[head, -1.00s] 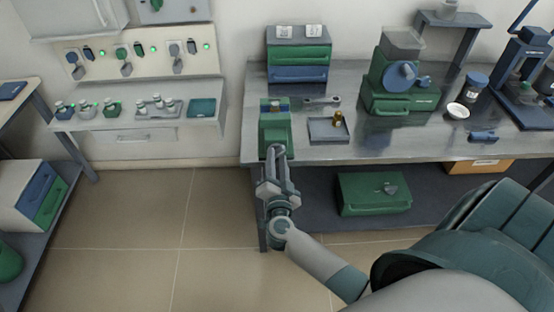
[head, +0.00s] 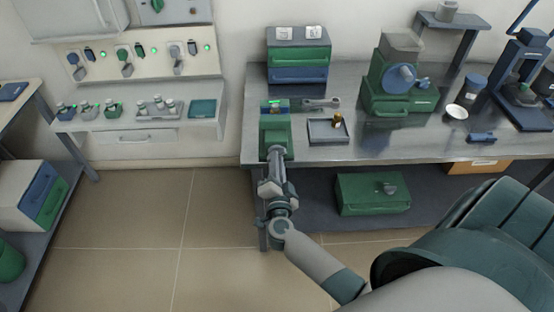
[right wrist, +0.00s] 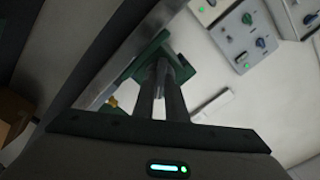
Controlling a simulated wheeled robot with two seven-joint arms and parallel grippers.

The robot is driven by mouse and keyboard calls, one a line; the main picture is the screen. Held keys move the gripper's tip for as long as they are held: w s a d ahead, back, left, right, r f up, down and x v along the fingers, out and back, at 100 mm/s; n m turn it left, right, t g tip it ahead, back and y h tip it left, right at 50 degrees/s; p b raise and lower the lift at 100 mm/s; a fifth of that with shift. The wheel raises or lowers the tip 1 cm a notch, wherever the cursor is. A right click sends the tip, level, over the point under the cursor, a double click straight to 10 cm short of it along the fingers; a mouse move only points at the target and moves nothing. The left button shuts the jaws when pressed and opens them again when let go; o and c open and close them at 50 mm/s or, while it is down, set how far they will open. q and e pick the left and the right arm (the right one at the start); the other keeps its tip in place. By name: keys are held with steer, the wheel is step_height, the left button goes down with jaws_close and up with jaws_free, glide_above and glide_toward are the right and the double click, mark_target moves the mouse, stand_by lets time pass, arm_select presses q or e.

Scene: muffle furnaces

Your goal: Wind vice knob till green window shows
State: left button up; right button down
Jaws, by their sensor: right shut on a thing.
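The green vice (head: 276,136) sits at the left front corner of the steel bench. A bright green strip (head: 272,102) shows on its far part, with a small blue piece just in front of it. My right gripper (head: 275,153) reaches the vice's near face with its fingers together, shut on the knob, which the fingers mostly hide. In the right wrist view the two fingers (right wrist: 161,75) run up to the green vice (right wrist: 182,66), and the knob there is too dark to make out. My left gripper is not in view.
A grey tray (head: 328,141) with a small brass piece and a wrench-like tool (head: 320,102) lie right of the vice. Green and blue drawers (head: 298,63) stand behind. A green case (head: 373,193) sits on the lower shelf. Open floor lies left of the bench.

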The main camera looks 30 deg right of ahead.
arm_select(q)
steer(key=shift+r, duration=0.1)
arm_select(e)
steer(key=shift+m, duration=0.3)
steer(key=c, duration=1.8)
jaws_free()
